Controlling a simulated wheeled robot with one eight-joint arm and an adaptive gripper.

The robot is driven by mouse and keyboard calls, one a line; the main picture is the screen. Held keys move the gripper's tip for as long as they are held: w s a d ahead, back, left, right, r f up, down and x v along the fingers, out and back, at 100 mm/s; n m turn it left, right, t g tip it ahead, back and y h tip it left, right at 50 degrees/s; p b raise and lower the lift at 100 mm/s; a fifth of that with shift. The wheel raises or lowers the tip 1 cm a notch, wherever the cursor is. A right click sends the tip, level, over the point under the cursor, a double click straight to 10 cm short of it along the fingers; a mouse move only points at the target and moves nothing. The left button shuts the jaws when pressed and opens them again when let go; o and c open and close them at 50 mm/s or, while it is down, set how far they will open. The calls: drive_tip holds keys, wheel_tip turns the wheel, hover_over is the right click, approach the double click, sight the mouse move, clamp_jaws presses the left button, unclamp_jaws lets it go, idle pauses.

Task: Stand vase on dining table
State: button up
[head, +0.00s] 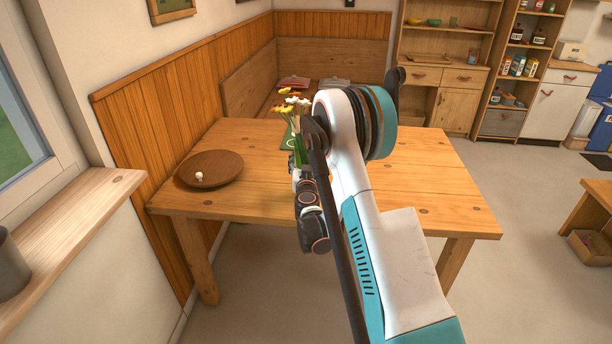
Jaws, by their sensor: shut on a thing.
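The vase (298,147) holds yellow and white flowers with green stems and shows just left of my arm, in front of the table's middle in the picture. Its lower part is mostly hidden by my wrist and arm. My gripper (297,174) is at the vase's lower part, largely hidden, and is shut on it. I cannot tell whether the vase's foot touches the tabletop. The dining table (440,185) is light wood with a broad bare top. A small green item (288,138) shows beside the stems, partly hidden.
The tabletop right of my arm is clear. A windowsill (80,220) is at the left.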

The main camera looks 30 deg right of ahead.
drive_tip(key=shift+f+b, duration=0.8)
drive_tip(key=shift+f, duration=1.35)
drive_tip(key=shift+f, duration=0.1)
drive_tip(key=o, duration=1.3)
